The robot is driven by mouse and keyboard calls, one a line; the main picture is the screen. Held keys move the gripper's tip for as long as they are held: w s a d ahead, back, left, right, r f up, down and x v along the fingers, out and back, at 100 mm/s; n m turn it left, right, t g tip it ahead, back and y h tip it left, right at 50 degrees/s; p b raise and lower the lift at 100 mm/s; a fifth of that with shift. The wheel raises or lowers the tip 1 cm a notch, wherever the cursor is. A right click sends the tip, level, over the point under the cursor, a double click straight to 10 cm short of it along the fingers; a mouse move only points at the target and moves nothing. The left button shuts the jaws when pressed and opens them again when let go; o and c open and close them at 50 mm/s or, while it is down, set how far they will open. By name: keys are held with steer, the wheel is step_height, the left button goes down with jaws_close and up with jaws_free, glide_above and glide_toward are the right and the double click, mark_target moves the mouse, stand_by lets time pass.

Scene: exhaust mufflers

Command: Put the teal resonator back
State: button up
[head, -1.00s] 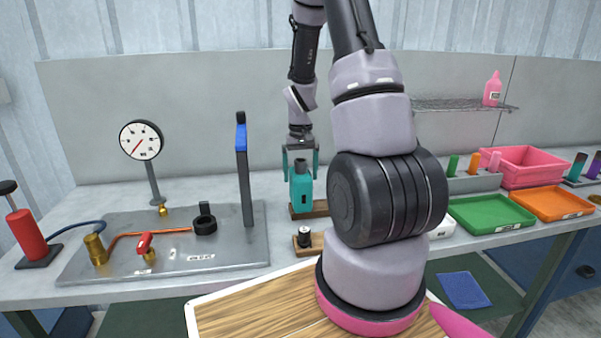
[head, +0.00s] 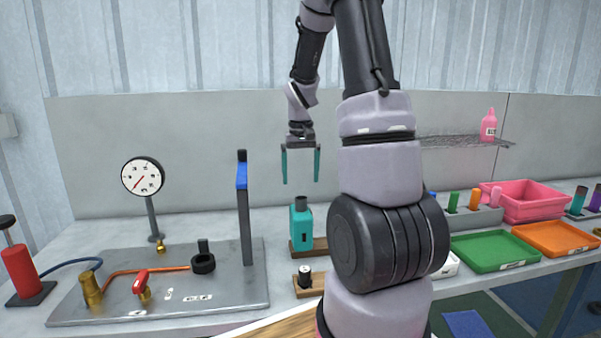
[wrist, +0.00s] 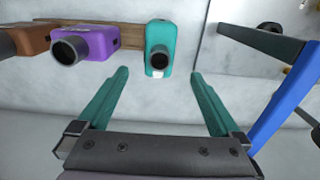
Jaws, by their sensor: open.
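The teal resonator (head: 301,228) stands upright at the left end of a wooden rack (head: 320,243) on the bench. It has a dark pipe neck on top. In the wrist view the teal resonator (wrist: 160,48) is at the end of the rack (wrist: 126,36), beside a purple one (wrist: 86,43). My gripper (head: 300,182) is open and empty, pointing down above the teal resonator and apart from it. In the wrist view its two teal fingers (wrist: 160,75) are spread wide, with the resonator beyond them. My arm hides the rest of the rack in the head view.
A metal test plate (head: 220,280) with a gauge (head: 143,177), an orange pipe and a tall blue-topped post (head: 243,205) lies left of the rack. A small block with a black knob (head: 304,280) is in front. Green (head: 490,252) and orange (head: 555,238) trays are at right.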

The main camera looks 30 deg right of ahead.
steer(key=s+a+r+t+y, duration=0.1)
steer(key=s+a+r+t, duration=0.2)
steer(key=s+a+r, duration=0.3)
steer(key=s+a+r+m+t+y, duration=0.1)
steer(key=s+a+r+t, duration=0.3)
steer(key=s+r, duration=0.9)
steer(key=a+r, duration=0.1)
steer(key=a, duration=0.2)
steer(key=shift+s+a+r, duration=0.2)
steer(key=shift+s, duration=0.1)
